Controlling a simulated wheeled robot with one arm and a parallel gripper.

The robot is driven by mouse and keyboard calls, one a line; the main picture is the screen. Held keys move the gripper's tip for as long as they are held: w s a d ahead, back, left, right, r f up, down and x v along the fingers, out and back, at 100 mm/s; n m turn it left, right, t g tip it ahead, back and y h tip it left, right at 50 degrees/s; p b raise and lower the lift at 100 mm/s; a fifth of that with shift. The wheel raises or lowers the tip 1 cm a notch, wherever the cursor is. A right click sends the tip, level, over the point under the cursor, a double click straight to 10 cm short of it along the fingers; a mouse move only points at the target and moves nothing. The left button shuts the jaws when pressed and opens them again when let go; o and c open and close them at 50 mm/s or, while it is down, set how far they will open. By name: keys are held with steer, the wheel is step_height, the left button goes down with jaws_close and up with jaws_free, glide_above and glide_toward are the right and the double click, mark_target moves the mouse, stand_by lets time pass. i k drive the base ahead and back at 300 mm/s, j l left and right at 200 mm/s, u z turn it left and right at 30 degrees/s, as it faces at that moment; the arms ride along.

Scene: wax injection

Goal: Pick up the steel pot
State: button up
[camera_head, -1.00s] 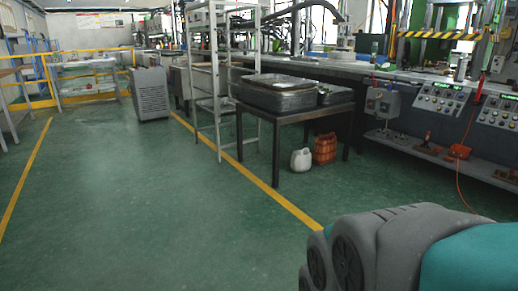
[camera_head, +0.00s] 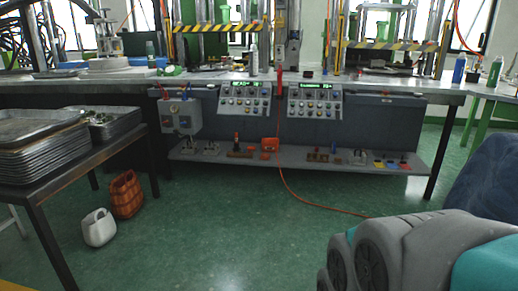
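I cannot pick out a steel pot with certainty. A pale, round, flat thing (camera_head: 108,63) lies on the long workbench (camera_head: 150,81) at the upper left, too small to identify. My arm shows at the lower right, with its grey and teal links in front of the floor. My gripper is outside the picture.
A dark table (camera_head: 45,185) with stacked metal trays (camera_head: 38,160) stands at the left. A white jug (camera_head: 99,228) and an orange-brown container (camera_head: 126,195) stand on the floor beside it. A red cable (camera_head: 310,204) crosses the floor. Green floor (camera_head: 215,235) is open ahead.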

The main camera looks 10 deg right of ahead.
mark_target(354, 77)
steer(key=i+z, duration=0.4)
steer(key=i, duration=1.65)
